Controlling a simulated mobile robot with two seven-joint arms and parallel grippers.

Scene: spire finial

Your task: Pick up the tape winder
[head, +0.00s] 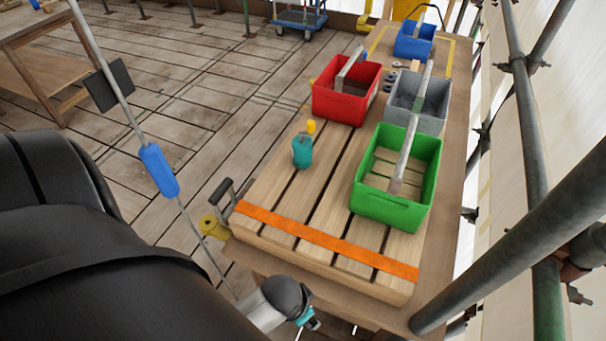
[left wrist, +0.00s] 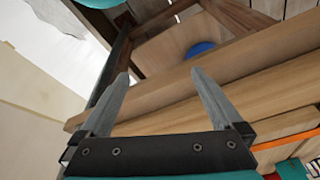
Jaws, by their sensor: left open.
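A yellow round reel (head: 210,224) sits at the left edge of the bench beside a grey-black handle frame (head: 224,194); it looks most like the tape winder, but I cannot be sure. My left gripper (head: 310,321) is low at the near edge of the bench, to the right of the reel and apart from it. In the left wrist view the left gripper's two grey fingers (left wrist: 163,100) are spread with nothing between them, in front of the wooden bench edge. The reel is not clearly seen in that view. My right gripper is not in view.
A slatted wooden board with an orange strip (head: 320,238) lies on the bench. It carries a teal bottle (head: 302,153) and a green crate (head: 375,207). Red (head: 338,106), grey (head: 432,112) and blue (head: 412,45) crates stand behind. Scaffold poles (head: 530,130) line the right side.

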